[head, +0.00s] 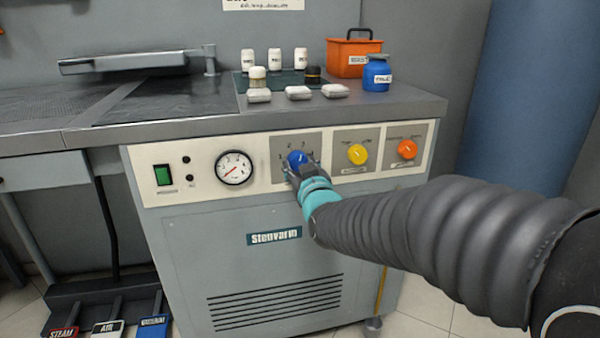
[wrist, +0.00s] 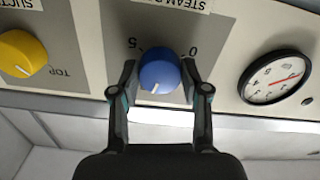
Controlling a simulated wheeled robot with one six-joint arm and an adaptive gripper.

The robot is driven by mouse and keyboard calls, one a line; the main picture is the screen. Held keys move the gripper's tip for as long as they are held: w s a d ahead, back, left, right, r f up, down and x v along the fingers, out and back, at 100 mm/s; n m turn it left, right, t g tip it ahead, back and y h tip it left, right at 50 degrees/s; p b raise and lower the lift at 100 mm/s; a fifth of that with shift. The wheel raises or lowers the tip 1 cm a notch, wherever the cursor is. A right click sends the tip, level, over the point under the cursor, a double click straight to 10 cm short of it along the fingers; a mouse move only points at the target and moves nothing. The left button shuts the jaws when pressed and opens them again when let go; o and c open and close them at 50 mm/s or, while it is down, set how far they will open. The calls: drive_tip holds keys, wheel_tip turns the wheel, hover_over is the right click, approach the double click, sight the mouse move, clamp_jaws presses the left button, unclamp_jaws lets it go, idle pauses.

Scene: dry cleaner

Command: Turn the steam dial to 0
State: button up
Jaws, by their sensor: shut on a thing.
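The blue steam dial (head: 297,158) is on a grey plate in the machine's front panel, right of the gauge. In the wrist view, which is upside down, the dial (wrist: 160,72) shows a white mark at its lower edge, slightly left of centre. The printed 0 and 5 sit on the opposite side, so the mark points away from both. My gripper (head: 299,170) reaches the dial from the front. Its two fingers in the wrist view (wrist: 159,68) are closed on the dial's sides. The numbers near the mark are hidden in the wrist view.
A yellow knob (head: 357,154) and an orange knob (head: 407,150) are to the right of the dial. The round gauge (head: 234,168) and a green switch (head: 163,175) are to the left. Bottles, white blocks and an orange box (head: 353,57) stand on the worktop above.

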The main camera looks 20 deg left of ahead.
drive_tip(key=n+b, duration=0.5)
drive_tip(key=n, duration=0.5)
drive_tip(key=shift+w+r, duration=0.1)
drive_tip(key=n, duration=0.3)
drive_tip(key=shift+n, duration=0.3)
drive_tip(key=n, duration=0.3)
drive_tip(key=shift+r+n, duration=0.1)
drive_tip(key=shift+n, duration=0.2)
drive_tip(key=n, duration=0.3)
drive_tip(key=shift+r+n, duration=0.1)
drive_tip(key=shift+n, duration=0.2)
drive_tip(key=n, duration=0.3)
drive_tip(key=shift+n+p, duration=0.3)
drive_tip(key=shift+p, duration=0.05)
drive_tip(key=shift+n, duration=1.5)
